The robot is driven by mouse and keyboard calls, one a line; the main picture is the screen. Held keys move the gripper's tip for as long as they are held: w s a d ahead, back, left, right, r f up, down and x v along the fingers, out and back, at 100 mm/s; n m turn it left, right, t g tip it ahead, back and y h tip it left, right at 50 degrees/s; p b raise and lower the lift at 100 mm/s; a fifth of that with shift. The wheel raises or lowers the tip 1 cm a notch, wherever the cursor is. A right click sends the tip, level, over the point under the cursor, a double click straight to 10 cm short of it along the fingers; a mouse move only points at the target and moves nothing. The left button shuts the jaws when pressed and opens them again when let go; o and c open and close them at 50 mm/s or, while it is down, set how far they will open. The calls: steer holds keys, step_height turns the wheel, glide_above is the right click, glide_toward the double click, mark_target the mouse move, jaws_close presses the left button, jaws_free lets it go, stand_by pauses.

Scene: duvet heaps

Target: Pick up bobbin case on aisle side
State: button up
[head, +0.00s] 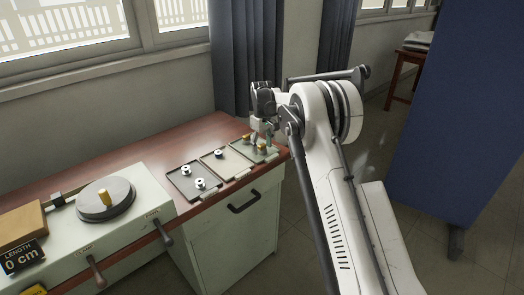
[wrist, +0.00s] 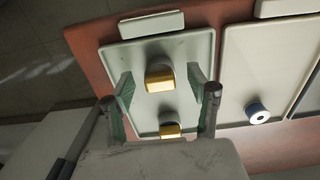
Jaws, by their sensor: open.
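Two yellow-and-grey cylinders, seemingly the bobbin cases, stand on the rightmost tray in the head view. The front one, on the aisle side (head: 262,148) (wrist: 160,80), is near the tray's label edge. The rear one (head: 246,138) (wrist: 170,130) is nearer the window and partly hidden by my gripper in the wrist view. My gripper (head: 263,136) (wrist: 160,77) is open above this tray. In the wrist view its green fingers lie left and right of the front case, with a gap on each side. I cannot tell their exact height.
The middle tray (head: 236,170) holds a white bobbin (head: 219,153) (wrist: 257,113). A winder with a grey disc (head: 104,203) stands at the left. A blue partition (head: 450,130) is at the right. The table's edge is close to the tray.

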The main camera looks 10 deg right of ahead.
steer(key=c, duration=1.2)
steer(key=shift+c, duration=0.2)
